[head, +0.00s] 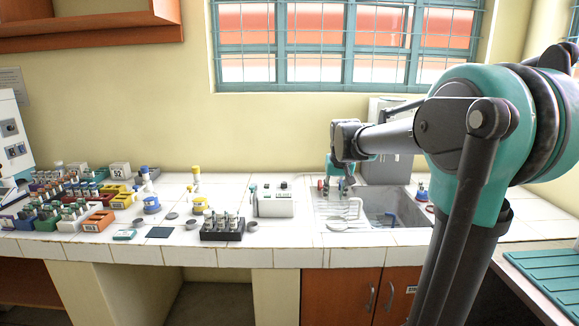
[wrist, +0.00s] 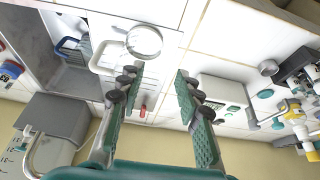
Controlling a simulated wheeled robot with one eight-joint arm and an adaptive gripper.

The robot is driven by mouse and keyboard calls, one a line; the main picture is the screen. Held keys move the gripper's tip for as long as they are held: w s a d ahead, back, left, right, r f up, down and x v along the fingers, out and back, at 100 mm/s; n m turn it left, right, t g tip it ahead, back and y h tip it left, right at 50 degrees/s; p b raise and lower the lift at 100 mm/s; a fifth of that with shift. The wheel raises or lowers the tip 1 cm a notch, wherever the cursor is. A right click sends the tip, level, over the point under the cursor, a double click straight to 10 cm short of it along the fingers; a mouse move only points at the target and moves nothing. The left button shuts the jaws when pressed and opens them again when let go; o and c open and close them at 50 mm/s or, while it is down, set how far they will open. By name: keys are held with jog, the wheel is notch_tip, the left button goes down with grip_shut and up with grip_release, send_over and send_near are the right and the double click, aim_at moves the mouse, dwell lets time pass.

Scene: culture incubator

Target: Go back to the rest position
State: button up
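My gripper (wrist: 157,88) is open in the wrist view, its two green-padded fingers apart with nothing between them. In the head view my gripper (head: 340,184) hangs at the end of my outstretched arm, over the left part of the sink (head: 408,207). A round clear dish (wrist: 144,41) lies beyond the fingertips in the wrist view, apart from them. It also shows at the sink's front left edge in the head view. No object is held.
A white device (head: 275,204) stands left of the sink, close to my gripper. A grey box (head: 389,140) stands behind the sink. A dark tube rack (head: 222,228) and several coloured racks crowd the counter's left. A green mat (head: 545,272) lies at right.

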jog(key=s+d+f, duration=0.2)
jog(key=s+f, duration=0.8)
jog(key=s, duration=0.4)
jog(key=s+d+f, duration=0.2)
jog(key=s+f, duration=0.9)
jog(key=s, duration=0.3)
jog(key=shift+s, duration=0.2)
jog(key=shift+r, duration=0.1)
